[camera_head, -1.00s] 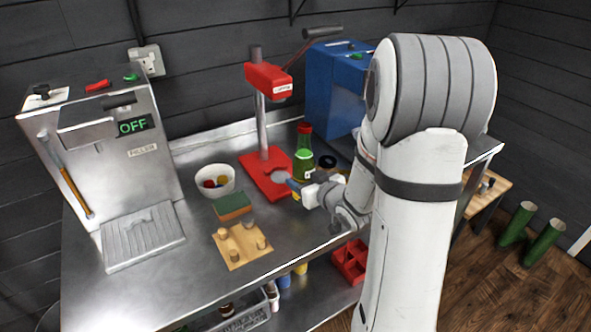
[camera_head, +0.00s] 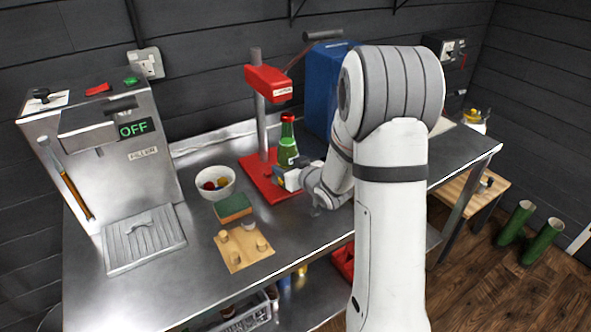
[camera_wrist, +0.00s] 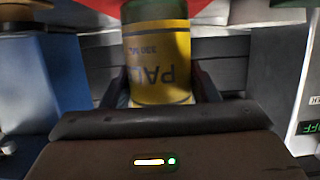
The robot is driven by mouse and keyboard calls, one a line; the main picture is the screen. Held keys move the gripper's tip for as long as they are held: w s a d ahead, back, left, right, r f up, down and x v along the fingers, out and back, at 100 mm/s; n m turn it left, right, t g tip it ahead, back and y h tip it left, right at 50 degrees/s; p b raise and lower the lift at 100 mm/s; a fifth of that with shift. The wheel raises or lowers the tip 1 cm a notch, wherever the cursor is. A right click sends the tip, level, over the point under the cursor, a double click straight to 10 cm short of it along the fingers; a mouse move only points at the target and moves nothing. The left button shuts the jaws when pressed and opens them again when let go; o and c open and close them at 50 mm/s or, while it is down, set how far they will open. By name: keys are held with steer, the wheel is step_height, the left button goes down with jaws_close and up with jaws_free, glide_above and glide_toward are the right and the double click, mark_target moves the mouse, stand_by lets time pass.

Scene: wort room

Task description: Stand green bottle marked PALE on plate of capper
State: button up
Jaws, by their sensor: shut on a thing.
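The green bottle (camera_head: 288,148) has a red top and is upright in front of the capper's post. In the wrist view its yellow label (camera_wrist: 160,72) reads PAL and 330 ML upside down. My gripper (camera_head: 287,178) is shut on the bottle's lower part; its fingers flank the bottle in the wrist view. The red capper (camera_head: 268,80) has a post, a raised lever and a red base (camera_head: 257,180). The capper's plate and the bottle's foot are hidden, so I cannot tell whether they touch.
A blue machine (camera_head: 327,85) stands right behind the bottle. Left of the capper are a bowl of caps (camera_head: 214,183), a green-topped sponge (camera_head: 233,207) and a wooden board with pegs (camera_head: 243,247). The filler (camera_head: 105,150) is at far left.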

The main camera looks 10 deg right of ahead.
steer(key=w, duration=0.2)
steer(key=w+a+p, duration=0.1)
steer(key=w, duration=0.1)
steer(key=shift+w+a, duration=0.2)
steer(key=shift+w, duration=0.1)
steer(key=shift+f+b, duration=0.15)
steer(key=shift+b, duration=0.45)
steer(key=shift+s+r, duration=0.15)
steer(key=shift+r, duration=0.05)
steer(key=shift+f+b, duration=0.45)
steer(key=shift+b, duration=0.8)
stand_by(1.2)
steer(key=o, duration=1)
steer(key=shift+f, duration=0.1)
